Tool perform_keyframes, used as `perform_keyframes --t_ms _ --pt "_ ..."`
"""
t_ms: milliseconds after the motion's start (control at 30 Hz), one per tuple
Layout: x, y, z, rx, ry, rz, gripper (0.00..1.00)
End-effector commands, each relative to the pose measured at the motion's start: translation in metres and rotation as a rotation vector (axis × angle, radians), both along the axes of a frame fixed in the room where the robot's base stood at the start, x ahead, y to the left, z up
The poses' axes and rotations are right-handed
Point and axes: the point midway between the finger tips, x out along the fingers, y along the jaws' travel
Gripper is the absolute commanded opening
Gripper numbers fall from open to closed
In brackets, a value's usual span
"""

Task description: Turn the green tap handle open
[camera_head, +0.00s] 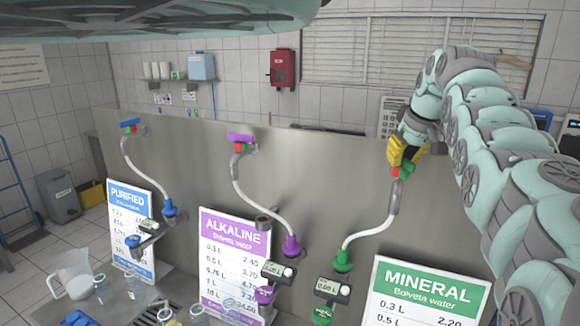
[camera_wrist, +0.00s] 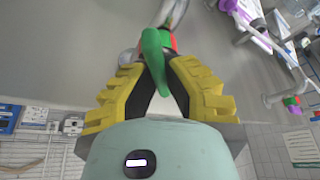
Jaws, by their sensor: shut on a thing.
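The green tap handle (camera_wrist: 156,52) sits between the yellow fingers of my gripper (camera_wrist: 157,78) in the wrist view. It is a curved lever, its narrow end slanting down between the black pads. In the head view my gripper (camera_head: 404,153) is at the right-hand tap, at the top edge of the steel panel, and hides most of the handle. The green and red tap body (camera_head: 397,173) shows just below the fingers. My gripper is shut on the handle. A white hose (camera_head: 372,232) runs from this tap down to a green nozzle (camera_head: 343,261).
The purple tap (camera_head: 241,140) and blue tap (camera_head: 130,125) are to the left on the same steel panel (camera_head: 320,170). The mineral sign (camera_head: 430,292) stands below my arm. A jug (camera_head: 75,274) and glasses are at the lower left. The panel's middle is clear.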

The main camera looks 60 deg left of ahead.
Motion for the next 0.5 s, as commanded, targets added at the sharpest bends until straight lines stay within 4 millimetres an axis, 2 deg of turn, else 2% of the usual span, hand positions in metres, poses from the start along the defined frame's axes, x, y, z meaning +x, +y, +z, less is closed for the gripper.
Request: perform_keyframes --t_ms 33,267,500 --pt "0.0007 -0.0007 -0.0087 0.0 -0.001 -0.023 0.0" --pt "0.0006 0.0004 -0.0047 0.001 -0.001 -0.142 0.0" --pt "0.0006 0.0007 -0.0032 0.0 0.0 -0.336 0.0"
